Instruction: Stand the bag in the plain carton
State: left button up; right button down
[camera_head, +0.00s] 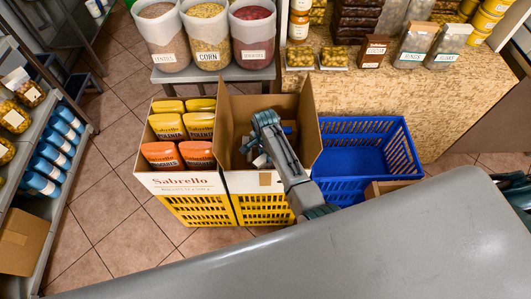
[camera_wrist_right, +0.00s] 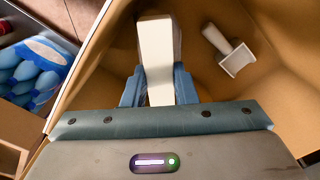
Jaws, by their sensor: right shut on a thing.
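The plain carton (camera_head: 240,180) stands open in the middle of the head view, right of the printed carton. Its brown inner walls fill much of the right wrist view (camera_wrist_right: 285,110). My right gripper (camera_head: 258,157) reaches down into it. In the wrist view, its blue-grey fingers (camera_wrist_right: 158,88) are shut on a narrow white thing (camera_wrist_right: 157,45), seen end-on. I cannot tell whether this is the bag; the arm hides most of it in the head view. A separate white scoop-like thing (camera_wrist_right: 236,58) lies in the carton.
The printed carton (camera_head: 178,182) holds several yellow and orange bags. A blue crate (camera_head: 345,160) stands right of the plain carton. Behind are tubs (camera_head: 205,35) on a grey table and a wood-chip counter (camera_head: 400,105). A shelf (camera_head: 75,150) stands left; floor between is clear.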

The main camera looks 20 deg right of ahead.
jog(key=c, duration=1.2)
grip_release()
jog(key=shift+o, duration=0.2)
notch_tip(320, 180, up, 12)
jog(key=b, duration=0.1)
jog(key=shift+a+r, duration=0.1)
